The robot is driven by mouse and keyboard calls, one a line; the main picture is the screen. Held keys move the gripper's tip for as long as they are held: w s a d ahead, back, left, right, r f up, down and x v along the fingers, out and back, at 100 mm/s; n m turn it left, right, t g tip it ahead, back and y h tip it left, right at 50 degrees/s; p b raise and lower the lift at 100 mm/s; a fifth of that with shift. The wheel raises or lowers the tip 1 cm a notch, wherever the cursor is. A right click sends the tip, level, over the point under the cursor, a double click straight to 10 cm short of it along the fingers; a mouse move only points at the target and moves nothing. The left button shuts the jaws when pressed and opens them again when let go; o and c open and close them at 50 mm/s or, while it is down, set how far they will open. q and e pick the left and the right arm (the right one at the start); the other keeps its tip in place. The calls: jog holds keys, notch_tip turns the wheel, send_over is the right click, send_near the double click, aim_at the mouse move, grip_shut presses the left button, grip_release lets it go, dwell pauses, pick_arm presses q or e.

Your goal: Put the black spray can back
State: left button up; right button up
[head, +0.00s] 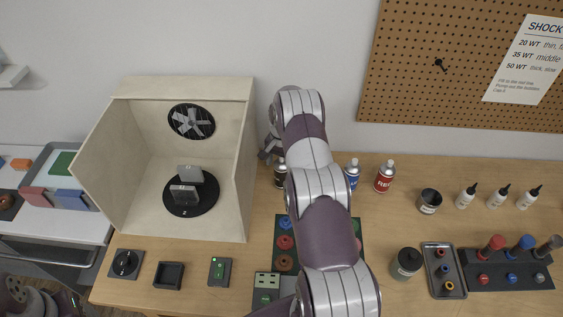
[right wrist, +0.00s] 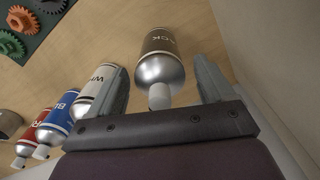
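The black spray can (head: 279,176) stands at the back of the wooden table, just right of the spray booth, partly hidden by my right arm. In the right wrist view the black can (right wrist: 160,68) has a dark label, silver shoulder and pale cap. My right gripper (head: 268,152) is open, its fingers (right wrist: 162,75) on either side of the can with a gap showing at each side. The white can (right wrist: 98,90) is close beside one finger; whether they touch is unclear.
The blue can (head: 352,173) and red can (head: 384,177) stand right of my arm. The wooden spray booth (head: 244,170) rises close on the left, with a turntable (head: 184,208) inside. A gear mat (head: 357,234) lies in front. Bottles and a tray (head: 447,292) are further right.

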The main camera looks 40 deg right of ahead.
jog(key=shift+s+r, duration=0.2)
jog(key=shift+r, duration=0.15)
notch_tip(320, 180, up, 8)
jog(key=b, duration=0.4)
jog(key=shift+w, duration=0.15)
notch_tip(320, 180, up, 4)
jog(key=p, duration=0.2)
jog(key=shift+p, duration=0.35)
jog(key=shift+f, duration=0.2)
